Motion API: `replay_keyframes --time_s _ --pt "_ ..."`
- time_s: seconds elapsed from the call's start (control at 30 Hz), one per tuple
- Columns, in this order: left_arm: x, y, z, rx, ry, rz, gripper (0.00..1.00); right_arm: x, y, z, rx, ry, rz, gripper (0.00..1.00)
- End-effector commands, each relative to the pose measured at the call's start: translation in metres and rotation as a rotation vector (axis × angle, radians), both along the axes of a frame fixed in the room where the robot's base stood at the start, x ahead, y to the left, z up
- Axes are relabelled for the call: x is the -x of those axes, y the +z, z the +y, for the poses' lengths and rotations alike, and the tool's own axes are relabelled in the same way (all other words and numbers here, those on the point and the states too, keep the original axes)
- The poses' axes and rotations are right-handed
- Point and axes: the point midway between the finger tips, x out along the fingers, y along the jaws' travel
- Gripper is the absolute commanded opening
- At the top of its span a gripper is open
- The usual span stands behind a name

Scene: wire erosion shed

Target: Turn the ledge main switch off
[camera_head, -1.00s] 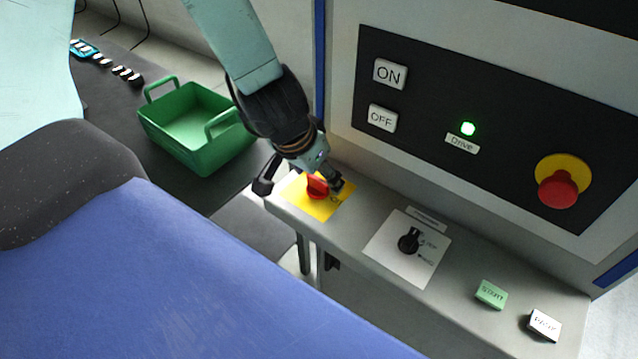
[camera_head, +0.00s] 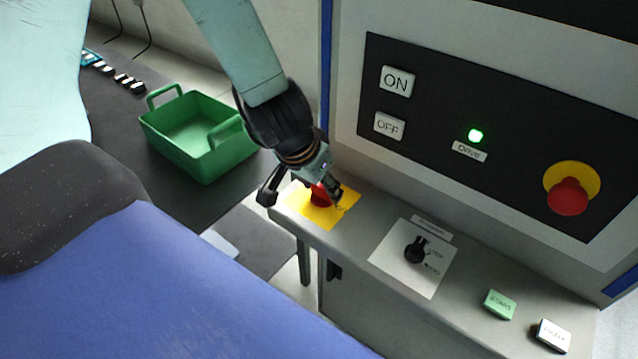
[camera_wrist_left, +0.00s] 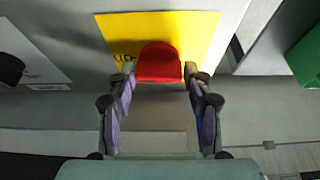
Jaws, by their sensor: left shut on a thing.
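The ledge main switch is a red knob (camera_head: 319,196) on a yellow plate (camera_head: 322,216) at the left end of the grey ledge. My left gripper (camera_head: 308,196) comes down over it, with a finger on either side. In the left wrist view the red knob (camera_wrist_left: 158,64) sits between the two fingertips (camera_wrist_left: 158,80), and the gripper is shut on it. The yellow plate (camera_wrist_left: 200,27) shows behind it with part of a dark marking. The gripper hides part of the knob in the head view, and its exact angle is hard to tell. My right gripper is not in view.
On the ledge (camera_head: 375,218) to the right are a black selector (camera_head: 416,250), a green button (camera_head: 499,305) and a white button (camera_head: 553,336). A green crate (camera_head: 190,165) stands left.

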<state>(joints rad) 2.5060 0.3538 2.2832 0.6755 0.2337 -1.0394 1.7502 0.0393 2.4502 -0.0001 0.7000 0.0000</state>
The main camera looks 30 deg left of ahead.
Motion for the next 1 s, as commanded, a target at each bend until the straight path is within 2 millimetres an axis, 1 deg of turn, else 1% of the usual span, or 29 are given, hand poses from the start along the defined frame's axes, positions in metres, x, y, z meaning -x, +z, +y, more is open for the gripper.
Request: replay_keyframes --time_s 0.03,0.17,0.2,0.53,0.77,0.87,1.0 --pt "0.000 -0.001 0.001 -0.007 0.004 -0.001 0.29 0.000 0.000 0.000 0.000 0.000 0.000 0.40" --pt "0.000 -0.001 0.001 -0.007 0.004 -0.001 0.18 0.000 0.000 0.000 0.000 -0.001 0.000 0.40" --pt "0.000 -0.001 0.001 -0.006 0.003 -0.001 0.17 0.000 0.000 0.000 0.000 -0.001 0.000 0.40" --pt "0.000 -0.001 0.001 -0.010 0.057 -0.001 0.17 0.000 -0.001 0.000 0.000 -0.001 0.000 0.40" --pt "-0.001 0.000 0.000 -0.013 0.209 -0.003 0.17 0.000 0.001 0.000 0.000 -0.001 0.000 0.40" --pt "-0.001 0.001 0.000 -0.013 0.299 -0.002 0.17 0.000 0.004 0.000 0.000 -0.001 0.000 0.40" --pt "-0.001 0.003 -0.001 -0.013 0.432 -0.002 0.17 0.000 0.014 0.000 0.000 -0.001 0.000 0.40"
